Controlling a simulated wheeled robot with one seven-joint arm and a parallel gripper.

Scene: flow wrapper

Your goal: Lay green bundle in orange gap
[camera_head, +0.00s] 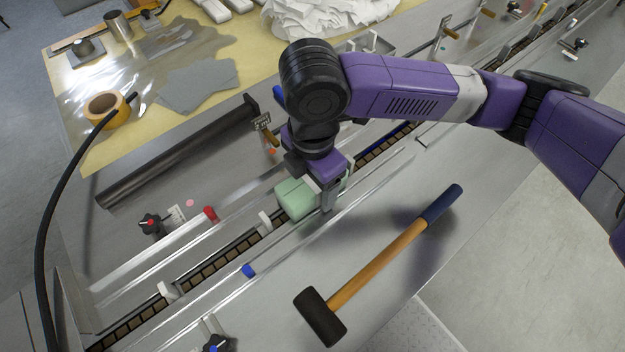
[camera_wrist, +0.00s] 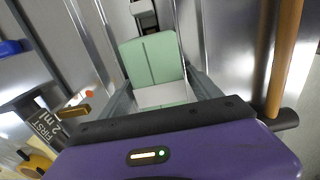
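The green bundle (camera_head: 297,198) is a pale green block with a white part, over the infeed channel (camera_head: 215,255) between the metal rails. In the wrist view the bundle (camera_wrist: 153,58) sits between my gripper's two fingers (camera_wrist: 160,88), which appear to press on its sides. In the head view my gripper (camera_head: 328,190) points down at the channel. I cannot tell whether the bundle touches the channel floor. A small orange marker (camera_head: 272,151) is on the far side of the channel, and it also shows in the wrist view (camera_wrist: 89,95). No gap is clearly marked orange.
A mallet (camera_head: 385,260) lies on the near metal deck. White lugs (camera_head: 265,222) stand in the channel, one just left of the bundle. Red (camera_head: 210,214) and blue (camera_head: 248,270) markers are on the rails. A dark bar (camera_head: 180,155) lies behind.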

